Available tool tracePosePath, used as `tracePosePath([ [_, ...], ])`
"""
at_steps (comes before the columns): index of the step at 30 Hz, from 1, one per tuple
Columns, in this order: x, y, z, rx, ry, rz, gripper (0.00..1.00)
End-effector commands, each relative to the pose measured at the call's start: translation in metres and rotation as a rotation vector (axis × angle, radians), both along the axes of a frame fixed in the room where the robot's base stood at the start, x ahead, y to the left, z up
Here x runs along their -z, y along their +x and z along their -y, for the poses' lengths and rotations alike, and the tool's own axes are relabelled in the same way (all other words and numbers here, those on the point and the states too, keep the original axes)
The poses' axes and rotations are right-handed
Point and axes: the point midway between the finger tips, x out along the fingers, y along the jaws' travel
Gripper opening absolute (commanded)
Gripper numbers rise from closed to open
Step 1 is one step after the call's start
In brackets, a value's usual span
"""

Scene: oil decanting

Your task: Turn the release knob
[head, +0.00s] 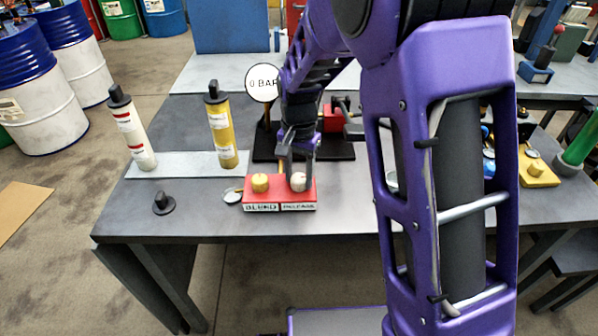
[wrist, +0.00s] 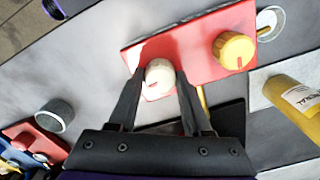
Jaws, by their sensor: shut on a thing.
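The release knob (head: 298,181) is a white round knob on the right half of a red block (head: 280,206), above a label reading RELEASE. A yellow knob (head: 260,183) sits on the left half above a label reading BLEND or BLEED; the lettering is small. My gripper (head: 299,172) comes down from above and is shut on the white knob. In the wrist view the white knob (wrist: 158,78) lies between my two dark fingers, and the yellow knob (wrist: 233,48) stands apart from them.
A gauge (head: 262,83) reading 0 BAR stands behind the block. A yellow cylinder (head: 221,130) and a white cylinder (head: 131,128) stand on a pale strip to the left. A black knob-like piece (head: 163,203) lies on the table (head: 200,222), with bare surface around it.

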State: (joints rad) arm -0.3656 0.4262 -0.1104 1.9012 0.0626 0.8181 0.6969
Motion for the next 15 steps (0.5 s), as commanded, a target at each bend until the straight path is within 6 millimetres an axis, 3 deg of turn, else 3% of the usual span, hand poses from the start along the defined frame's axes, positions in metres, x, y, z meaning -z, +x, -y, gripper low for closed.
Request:
tracePosePath([
  [15, -0.0012, 0.0014, -0.0003, 0.131, 0.001, 0.004, 0.00],
])
